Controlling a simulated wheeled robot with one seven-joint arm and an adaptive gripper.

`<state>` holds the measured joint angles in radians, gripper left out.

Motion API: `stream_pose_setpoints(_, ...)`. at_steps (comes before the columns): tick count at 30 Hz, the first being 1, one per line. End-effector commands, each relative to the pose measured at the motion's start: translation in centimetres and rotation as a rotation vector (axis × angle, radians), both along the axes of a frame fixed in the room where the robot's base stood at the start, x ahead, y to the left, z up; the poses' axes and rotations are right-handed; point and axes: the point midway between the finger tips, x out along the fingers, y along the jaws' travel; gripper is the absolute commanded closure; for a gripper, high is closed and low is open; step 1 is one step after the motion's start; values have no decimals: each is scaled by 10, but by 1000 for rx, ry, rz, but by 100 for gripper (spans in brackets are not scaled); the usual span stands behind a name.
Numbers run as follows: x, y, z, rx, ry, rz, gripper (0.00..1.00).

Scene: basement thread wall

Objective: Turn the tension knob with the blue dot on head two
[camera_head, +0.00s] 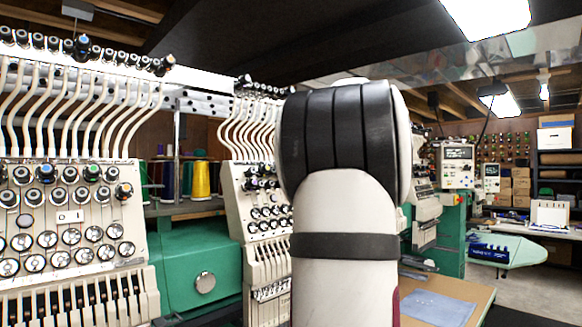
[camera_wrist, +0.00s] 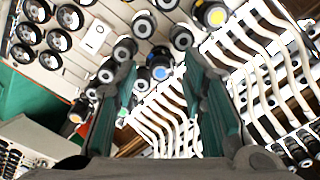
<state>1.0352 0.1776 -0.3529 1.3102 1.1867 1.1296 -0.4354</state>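In the wrist view, my gripper (camera_wrist: 159,68) is open, with its two green-padded fingers apart. A black tension knob with a blue dot (camera_wrist: 161,72) shows in the gap between the fingertips. I cannot tell how far it is from the pads, and I see no clear contact. In the head view, head two (camera_head: 232,195) is the middle cream embroidery head, with its knobs partly behind my arm. My gripper and the blue dot on that head are hidden there.
Other knobs crowd around, one with a yellow dot (camera_wrist: 217,16) and one with an orange dot (camera_wrist: 75,117). White thread tubes (camera_wrist: 265,70) run close by. Head one (camera_head: 75,215) stands at the left, with a blue-dot knob (camera_head: 45,171). Thread cones (camera_head: 200,180) stand between the heads.

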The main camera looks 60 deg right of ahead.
Motion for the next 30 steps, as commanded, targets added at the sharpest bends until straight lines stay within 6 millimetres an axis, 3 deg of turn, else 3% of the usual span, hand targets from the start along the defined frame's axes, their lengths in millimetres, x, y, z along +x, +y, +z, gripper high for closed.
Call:
stream_pose_setpoints(8,-16,4,7,-3,-2,-4,62)
stream_pose_setpoints(21,-90,29,35,-2,-1,-2,62)
stream_pose_setpoints(30,-107,36,41,0,0,0,62)
